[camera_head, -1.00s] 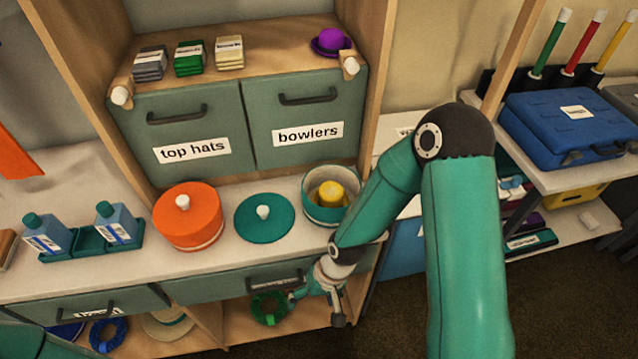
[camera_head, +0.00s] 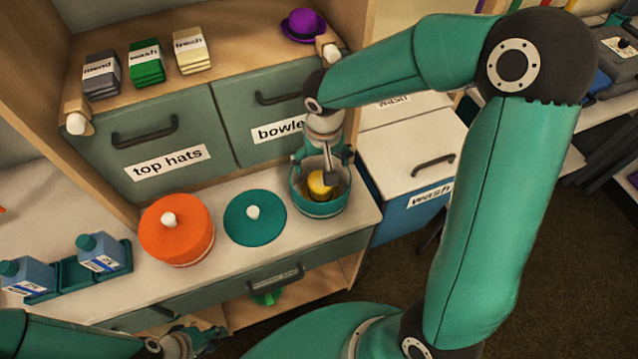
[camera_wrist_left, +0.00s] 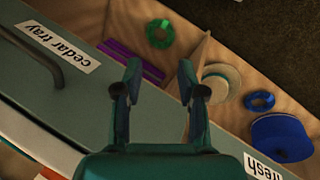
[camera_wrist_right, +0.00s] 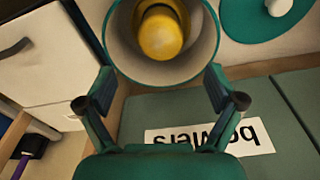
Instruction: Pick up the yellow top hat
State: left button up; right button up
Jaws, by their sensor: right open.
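The yellow top hat (camera_head: 319,187) sits inside the open teal round box (camera_head: 320,210) at the right end of the counter. It also shows in the right wrist view (camera_wrist_right: 160,35), inside the pale-lined box. My right gripper (camera_head: 328,172) is above the box, its fingers partly covering the hat in the head view. In the right wrist view the fingers (camera_wrist_right: 160,92) are wide apart and empty, with the hat ahead of them. My left gripper (camera_head: 197,340) is low at the counter's front, open and empty in the left wrist view (camera_wrist_left: 160,80).
A teal lid (camera_head: 255,220) and an orange box (camera_head: 177,232) stand left of the teal box. The bowlers drawer (camera_head: 282,113) is close behind my right gripper. Bottles stand in a tray (camera_head: 70,272) farther left. A purple bowler (camera_head: 301,24) is on the shelf above.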

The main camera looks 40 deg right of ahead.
aim_at(320, 182)
notch_tip(320, 182, down, 4)
jog(key=shift+w+f, duration=0.1)
jog(key=shift+w, duration=0.05)
jog(key=shift+f+p, duration=0.35)
jog(key=shift+f, duration=2.3)
jog(key=c, duration=1)
